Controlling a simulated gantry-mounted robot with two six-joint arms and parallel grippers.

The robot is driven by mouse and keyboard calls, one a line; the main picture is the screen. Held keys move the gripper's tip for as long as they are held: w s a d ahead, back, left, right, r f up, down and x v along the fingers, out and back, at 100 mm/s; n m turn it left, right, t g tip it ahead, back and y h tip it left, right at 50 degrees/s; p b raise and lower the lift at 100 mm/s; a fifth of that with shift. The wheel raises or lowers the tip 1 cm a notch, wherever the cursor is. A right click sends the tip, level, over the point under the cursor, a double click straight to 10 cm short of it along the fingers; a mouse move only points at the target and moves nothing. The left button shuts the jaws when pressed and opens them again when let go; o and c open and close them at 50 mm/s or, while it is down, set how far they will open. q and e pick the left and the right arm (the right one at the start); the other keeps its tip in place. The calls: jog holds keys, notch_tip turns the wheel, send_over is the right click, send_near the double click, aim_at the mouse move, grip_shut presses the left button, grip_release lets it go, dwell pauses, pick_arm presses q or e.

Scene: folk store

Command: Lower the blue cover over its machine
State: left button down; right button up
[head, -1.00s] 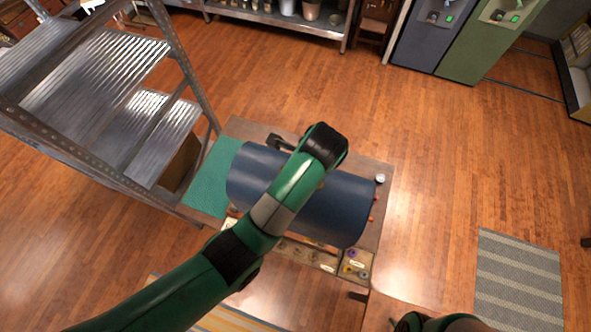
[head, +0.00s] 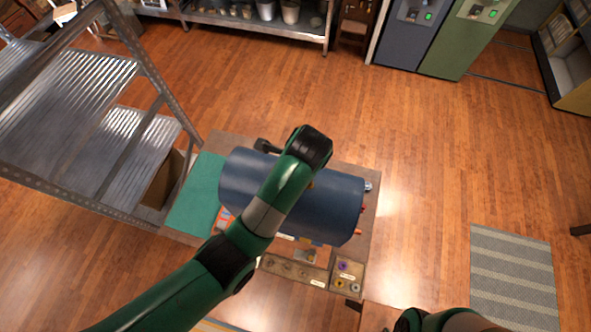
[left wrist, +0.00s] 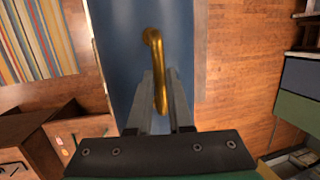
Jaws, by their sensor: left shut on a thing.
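The blue cover (head: 325,208) is a curved dark blue shell over a machine on a small table. Orange parts of the machine (head: 311,251) show below the cover's front edge, and red-tipped pins stick out at its right end. The rest of the machine is hidden. In the left wrist view, my left gripper (left wrist: 161,82) is shut on a brass handle (left wrist: 154,38) on the blue cover (left wrist: 118,45). In the head view my left arm crosses the cover and hides the handle and fingers. My right gripper is not in view.
The table holds a green mat (head: 194,207) at left and a parts tray (head: 348,267) along the front. A metal shelf rack (head: 160,85) stands close on the left. Open wooden floor (head: 430,140) lies to the right, with a striped rug (head: 512,270).

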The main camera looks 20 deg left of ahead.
pick_arm(q)
jog(key=shift+w+r, duration=0.15)
jog(key=shift+w, duration=0.05)
dwell(0.4)
jog(key=shift+f+b, duration=0.8)
jog(key=shift+f, duration=0.75)
notch_tip(320, 180, down, 2)
jog(key=shift+f+b, duration=0.15)
jog(key=shift+b, duration=0.9)
jog(key=shift+f+b, duration=1.2)
jog(key=shift+f, duration=0.05)
notch_tip(320, 180, down, 8)
jog(key=b, duration=0.8)
